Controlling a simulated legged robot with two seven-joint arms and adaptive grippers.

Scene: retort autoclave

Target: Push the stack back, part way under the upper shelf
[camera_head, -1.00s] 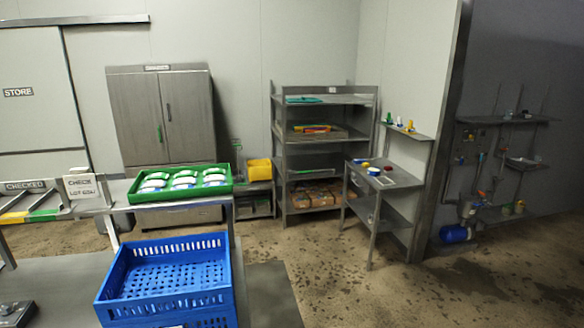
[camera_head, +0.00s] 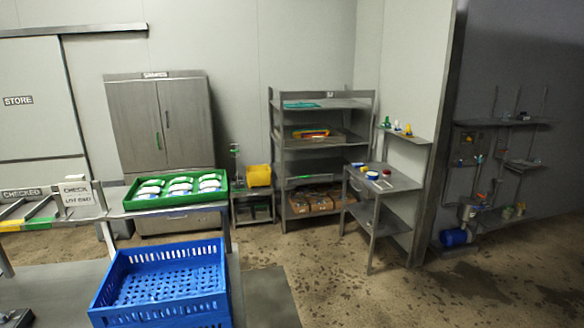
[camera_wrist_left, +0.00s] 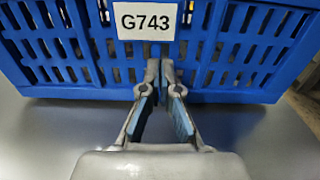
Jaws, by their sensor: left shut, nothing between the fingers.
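A blue slotted crate (camera_head: 162,284), empty on top, stands in the lower middle of the head view, in front of the shelf (camera_head: 115,212) that bears a green tray (camera_head: 177,204). How many crates are stacked under it cannot be told there. The left wrist view shows a blue crate wall (camera_wrist_left: 225,55) with a white G743 label. My left gripper (camera_wrist_left: 160,68) is shut and empty, its fingertips at this wall just below the label; whether they touch cannot be told. My left gripper is out of the head view, and my right gripper is in neither view.
The green tray holds several white-and-green packs. A grey surface (camera_wrist_left: 60,135) lies below the crate wall. Further back are a metal cabinet (camera_head: 165,135), a rack (camera_head: 322,105) and a side table (camera_head: 385,180). Open floor lies to the right.

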